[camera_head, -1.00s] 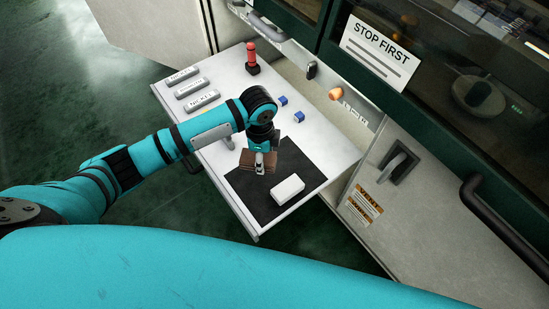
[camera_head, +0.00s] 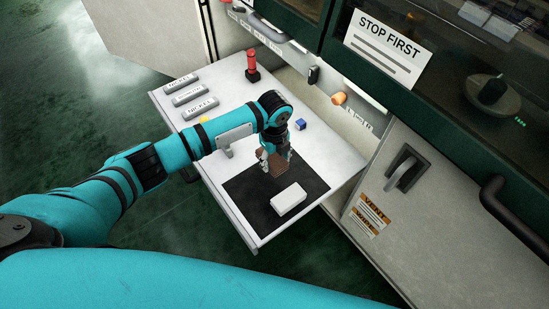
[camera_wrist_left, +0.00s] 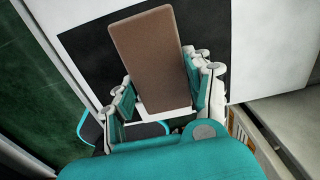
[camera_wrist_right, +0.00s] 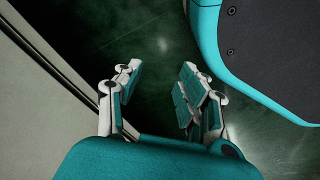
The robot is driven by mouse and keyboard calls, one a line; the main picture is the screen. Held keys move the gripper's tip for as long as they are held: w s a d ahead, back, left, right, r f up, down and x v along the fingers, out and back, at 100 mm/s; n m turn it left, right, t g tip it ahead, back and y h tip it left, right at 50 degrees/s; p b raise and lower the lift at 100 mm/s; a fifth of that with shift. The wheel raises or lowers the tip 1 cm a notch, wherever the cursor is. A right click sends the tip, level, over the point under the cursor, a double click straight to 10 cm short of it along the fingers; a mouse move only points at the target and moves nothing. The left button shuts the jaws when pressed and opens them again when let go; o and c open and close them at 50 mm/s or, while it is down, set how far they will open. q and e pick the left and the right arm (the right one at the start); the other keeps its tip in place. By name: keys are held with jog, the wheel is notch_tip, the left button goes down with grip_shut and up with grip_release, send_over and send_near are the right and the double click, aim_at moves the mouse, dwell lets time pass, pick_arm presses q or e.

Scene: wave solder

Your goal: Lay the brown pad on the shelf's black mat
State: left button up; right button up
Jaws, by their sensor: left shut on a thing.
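The brown pad (camera_wrist_left: 150,60) is held between the fingers of my left gripper (camera_wrist_left: 160,95), which is shut on its sides. In the head view the pad (camera_head: 279,166) is partly hidden by my left gripper (camera_head: 275,160) and is over the black mat (camera_head: 243,195). I cannot tell whether the pad touches the mat. The mat lies on the white shelf (camera_head: 325,150) and shows around the pad in the left wrist view (camera_wrist_left: 90,60). My right gripper (camera_wrist_right: 155,95) is open and empty over the dark green floor.
A white block (camera_head: 289,199) lies on the mat's front part. Several grey labelled bars (camera_head: 188,95), a red-topped post (camera_head: 252,66) and a blue cube (camera_head: 300,124) are on the shelf. The machine's panel with an orange knob (camera_head: 339,99) borders the shelf's right side.

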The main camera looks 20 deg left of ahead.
pick_arm(q)
jog(key=shift+r, duration=0.1)
notch_tip(320, 180, down, 5)
jog(key=shift+f+b, duration=0.15)
jog(key=shift+b, duration=0.9)
jog(key=shift+f, duration=0.45)
pick_arm(e)
jog(key=w+r, duration=0.4)
jog(key=r, duration=0.2)
jog(key=shift+a+r+t, duration=0.2)
jog(key=shift+a+t, duration=0.1)
jog(key=shift+a, duration=0.05)
pick_arm(q)
jog(key=shift+f, duration=0.1)
pick_arm(e)
jog(key=shift+w, duration=0.15)
pick_arm(q)
jog(key=shift+b, duration=0.3)
pick_arm(e)
jog(key=shift+r, duration=0.15)
pick_arm(q)
jog(key=shift+f, duration=0.15)
pick_arm(e)
jog(key=shift+w+r, duration=0.25)
jog(key=shift+r, duration=0.05)
pick_arm(q)
jog(key=shift+f, duration=0.1)
pick_arm(e)
jog(key=shift+s+r, duration=0.1)
jog(key=shift+s, duration=0.05)
